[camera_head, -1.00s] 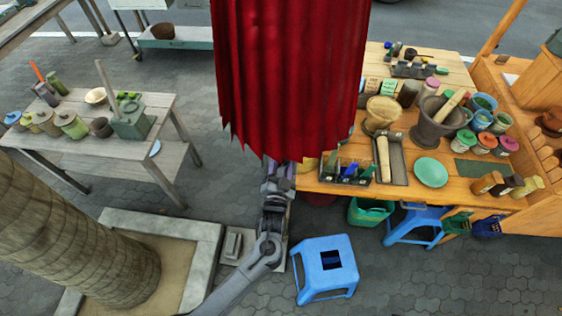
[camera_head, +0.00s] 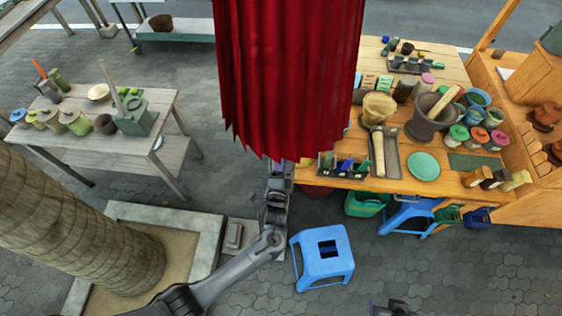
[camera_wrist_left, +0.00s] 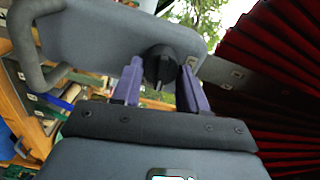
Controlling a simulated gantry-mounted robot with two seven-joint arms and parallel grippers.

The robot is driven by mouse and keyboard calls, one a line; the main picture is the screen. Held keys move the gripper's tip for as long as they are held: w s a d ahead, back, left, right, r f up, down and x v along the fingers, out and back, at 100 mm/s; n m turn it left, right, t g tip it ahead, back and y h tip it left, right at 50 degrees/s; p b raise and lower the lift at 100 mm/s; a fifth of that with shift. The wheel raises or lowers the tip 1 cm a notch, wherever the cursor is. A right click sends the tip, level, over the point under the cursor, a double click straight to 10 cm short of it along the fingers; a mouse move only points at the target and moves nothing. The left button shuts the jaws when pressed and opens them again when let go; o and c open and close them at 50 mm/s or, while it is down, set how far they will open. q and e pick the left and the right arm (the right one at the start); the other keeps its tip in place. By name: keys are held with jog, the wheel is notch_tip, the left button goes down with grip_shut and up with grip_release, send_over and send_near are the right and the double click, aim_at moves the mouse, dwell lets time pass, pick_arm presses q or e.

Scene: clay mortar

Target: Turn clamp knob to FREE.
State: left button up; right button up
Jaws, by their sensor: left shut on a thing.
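The clamp knob (camera_wrist_left: 160,66) is a black round knob on a dark grey panel (camera_wrist_left: 95,38) in the left wrist view. My left gripper (camera_wrist_left: 160,78) has its two purple fingers on either side of the knob and is shut on it. A small pale mark shows at the knob's lower edge; I cannot read any FREE label. In the head view my left arm reaches up to the red canopy, which hides the knob and the fingertips. A dark part of my right gripper (camera_head: 390,308) shows at the bottom edge; its jaws are unclear.
The red pleated canopy (camera_head: 290,75) hangs over the left arm's end. A wooden table (camera_head: 440,70) with mortar, jars and trays stands right. A blue stool (camera_head: 325,275) is below it. A grey table (camera_head: 170,110) stands left, near a thick post (camera_head: 70,230).

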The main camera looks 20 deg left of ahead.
pick_arm(q)
jog(key=shift+m, duration=0.7)
jog(key=shift+p, duration=0.3)
jog(key=o, duration=1)
jog(key=shift+o, duration=0.2)
jog(key=b+v, duration=0.1)
jog(key=v, duration=0.9)
jog(key=shift+s, duration=0.4)
jog(key=shift+f, duration=0.15)
